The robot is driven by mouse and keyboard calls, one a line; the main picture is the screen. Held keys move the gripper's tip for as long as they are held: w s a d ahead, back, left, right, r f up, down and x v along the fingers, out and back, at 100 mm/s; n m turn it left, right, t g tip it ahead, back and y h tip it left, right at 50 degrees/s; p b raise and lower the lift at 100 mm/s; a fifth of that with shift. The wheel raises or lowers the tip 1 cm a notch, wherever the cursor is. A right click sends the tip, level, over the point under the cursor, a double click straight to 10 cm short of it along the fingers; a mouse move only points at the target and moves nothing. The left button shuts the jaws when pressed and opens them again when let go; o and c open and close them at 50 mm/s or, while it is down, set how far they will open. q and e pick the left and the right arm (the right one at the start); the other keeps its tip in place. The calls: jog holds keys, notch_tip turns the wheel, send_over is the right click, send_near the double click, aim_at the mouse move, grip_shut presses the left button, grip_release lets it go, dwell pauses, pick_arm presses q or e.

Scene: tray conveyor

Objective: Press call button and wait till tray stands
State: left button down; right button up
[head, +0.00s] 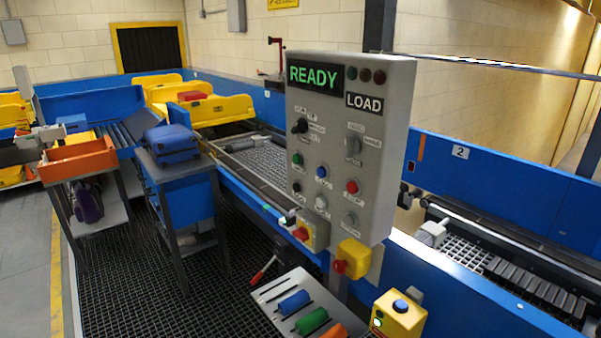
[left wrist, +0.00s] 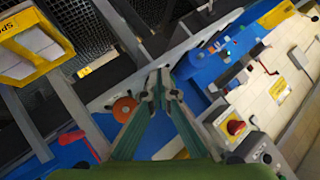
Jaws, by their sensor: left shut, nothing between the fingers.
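A grey control panel (head: 372,200) stands right of centre, with a lit green READY display (head: 314,76) and a LOAD sign (head: 364,103). It carries several knobs and buttons, among them a blue button (head: 321,171) and a red one (head: 351,186). A yellow box (head: 398,322) with a blue button (head: 400,306) and a green light stands at the lower right. I cannot read which one is the call button. Yellow trays (head: 226,111) are on the line behind, left of the panel. My left gripper (left wrist: 160,78) is shut and empty in the left wrist view. My right gripper is not in view.
Red buttons on yellow boxes (head: 353,257) are below the panel. A lever plate with coloured handles (head: 290,318) is at the bottom. A blue suitcase (head: 171,145) lies on a stand at left. The conveyor bed (head: 248,157) beside the panel looks empty.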

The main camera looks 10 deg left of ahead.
pick_arm(q)
jog(key=w+r+m+t, duration=0.15)
jog(key=w+r, duration=0.25)
jog(key=r, duration=0.6)
jog(key=w+r+t, duration=0.2)
jog(key=w+r, duration=0.2)
jog(key=r, duration=0.5)
jog(key=a+r+t+y+p, duration=0.2)
jog(key=a+r+t, duration=0.1)
jog(key=r, duration=2.3)
jog(key=shift+w+r+m+t+y, duration=0.2)
jog(key=shift+m+t+y, duration=0.15)
jog(key=shift+t, duration=0.5)
